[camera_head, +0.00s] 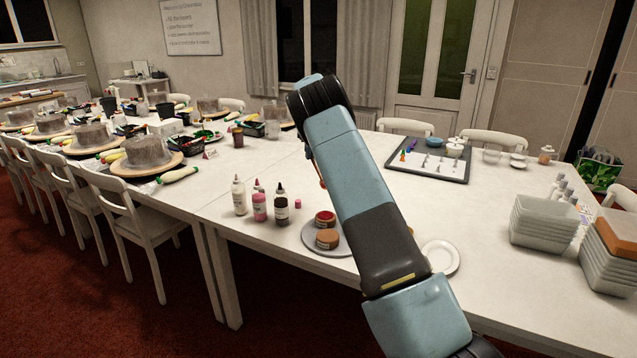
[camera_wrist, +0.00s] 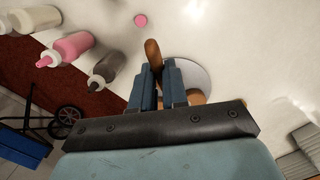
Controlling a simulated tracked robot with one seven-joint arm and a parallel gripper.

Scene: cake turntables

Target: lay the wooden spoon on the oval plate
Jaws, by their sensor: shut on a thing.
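My gripper (camera_wrist: 159,72) is shut on the wooden spoon (camera_wrist: 152,50); a brown rounded end sticks out past the fingertips in the wrist view. The rest of the spoon is hidden by the fingers. In the head view my arm hides the gripper, and only a small orange-brown sliver shows beside it. A pale grey plate (camera_wrist: 199,76) lies below and right of the fingers in the wrist view. A white plate (camera_head: 456,260) lies right of my arm, partly hidden. I cannot tell for sure which plate is oval.
A dark tray (camera_head: 456,174) lies behind. Grey tubs (camera_head: 540,223) stand at right.

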